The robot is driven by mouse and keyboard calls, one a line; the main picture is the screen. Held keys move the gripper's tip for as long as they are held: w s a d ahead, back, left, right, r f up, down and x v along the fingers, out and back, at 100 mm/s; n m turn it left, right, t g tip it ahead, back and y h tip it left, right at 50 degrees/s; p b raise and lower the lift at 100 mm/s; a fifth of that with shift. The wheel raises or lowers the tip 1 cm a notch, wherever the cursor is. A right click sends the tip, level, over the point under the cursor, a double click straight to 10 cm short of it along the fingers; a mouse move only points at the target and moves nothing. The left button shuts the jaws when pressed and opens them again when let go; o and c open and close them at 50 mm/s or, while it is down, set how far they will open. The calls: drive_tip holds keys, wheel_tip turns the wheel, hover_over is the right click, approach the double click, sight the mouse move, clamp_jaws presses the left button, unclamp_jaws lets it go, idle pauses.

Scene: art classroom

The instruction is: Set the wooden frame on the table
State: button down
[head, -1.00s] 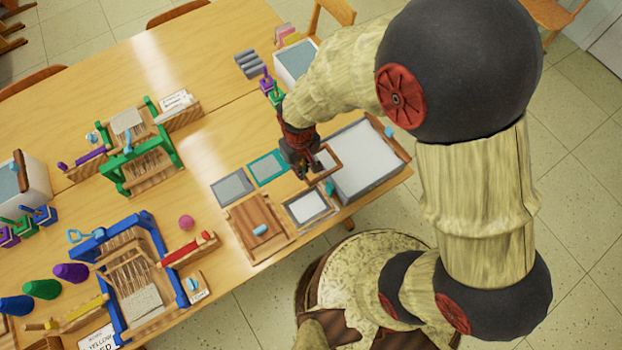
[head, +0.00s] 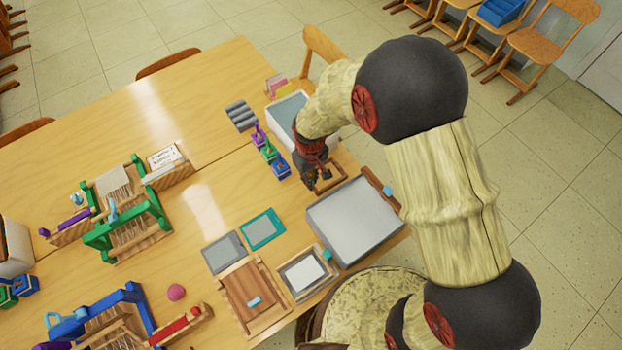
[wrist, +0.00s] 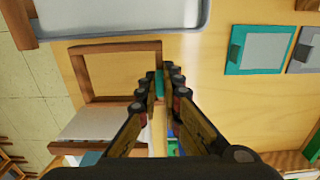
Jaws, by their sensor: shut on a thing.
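The wooden frame (head: 332,187) is a small empty rectangle of brown wood. My gripper (head: 311,181) is shut on one side of it, between the large grey tray and the white bin. In the wrist view the frame (wrist: 115,46) extends left from my fingertips (wrist: 166,78), and bare tabletop shows through its opening. I cannot tell whether it touches the table (head: 215,195) or hangs just above it. My fingers hide part of the gripped side.
The large grey tray (head: 350,222) is close in front of the frame. The white bin (head: 288,118) and small coloured pots (head: 268,150) stand behind and left. Grey and teal-edged panels (head: 262,228) lie left of the tray. The table's right edge is near.

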drive_tip(key=shift+f+b, duration=1.65)
drive_tip(key=shift+f, duration=0.7)
drive_tip(key=shift+r, duration=0.1)
drive_tip(key=shift+f+b, duration=0.4)
drive_tip(key=shift+f, duration=1.25)
idle(1.4)
idle(0.3)
drive_tip(key=c, duration=1.9)
unclamp_jaws()
wheel_tip(320, 180, up, 12)
